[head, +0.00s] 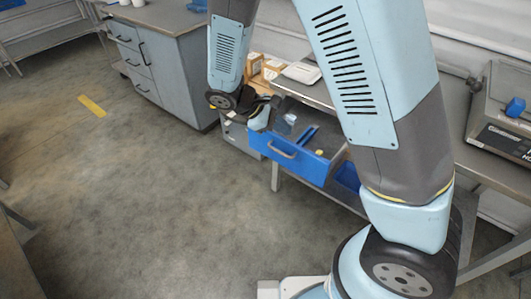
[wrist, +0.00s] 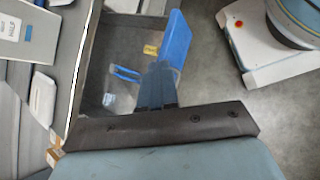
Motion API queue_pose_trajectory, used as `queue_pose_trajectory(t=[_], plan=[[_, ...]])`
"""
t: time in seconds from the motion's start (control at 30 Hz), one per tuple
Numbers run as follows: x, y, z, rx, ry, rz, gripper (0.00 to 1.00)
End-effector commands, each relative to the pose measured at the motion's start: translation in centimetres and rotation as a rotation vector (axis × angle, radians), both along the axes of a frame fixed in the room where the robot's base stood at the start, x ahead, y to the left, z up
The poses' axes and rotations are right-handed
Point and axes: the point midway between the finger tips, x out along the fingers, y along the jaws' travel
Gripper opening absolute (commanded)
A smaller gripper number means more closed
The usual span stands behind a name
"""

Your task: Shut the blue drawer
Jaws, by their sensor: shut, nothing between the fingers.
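The blue drawer (head: 300,160) is pulled open beneath the bench in the head view, its front facing the open floor. A grey handle (head: 283,150) is on its front. Inside lie a clear container, a blue item and a small yellow object. The blue drawer front also shows in the wrist view (wrist: 176,42). My gripper (head: 262,116) is at the left end of the drawer front in the head view. In the wrist view my gripper (wrist: 158,68) is shut and empty, its fingertips over the drawer near the front panel. I cannot tell whether it touches the drawer.
A grey bench (head: 310,92) stands above the drawer, with cardboard boxes (head: 262,70) behind. A scale (head: 503,110) sits at the right. A grey cabinet (head: 160,55) stands at the back left. The floor in front of the drawer is clear.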

Motion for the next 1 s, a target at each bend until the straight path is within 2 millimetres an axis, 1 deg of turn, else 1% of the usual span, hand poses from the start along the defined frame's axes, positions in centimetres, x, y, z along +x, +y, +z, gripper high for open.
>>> queue_pose_trajectory(t=[0.03, 0.2, 0.47, 0.7, 0.9, 1.0], plan=[[-0.1, 0.9, -1.3, -0.045, 0.013, 0.047, 0.0], [-0.3, 3.4, -4.8, -0.194, 0.039, 0.199, 0.0], [-1.1, 6.9, -10.0, -0.427, 0.054, 0.436, 0.0], [-2.1, 10.0, -14.5, -0.65, 0.042, 0.66, 0.0], [-2.9, 12.1, -17.4, -0.809, 0.019, 0.813, 0.0], [-3.2, 12.8, -18.2, -0.86, 0.007, 0.862, 0.0]])
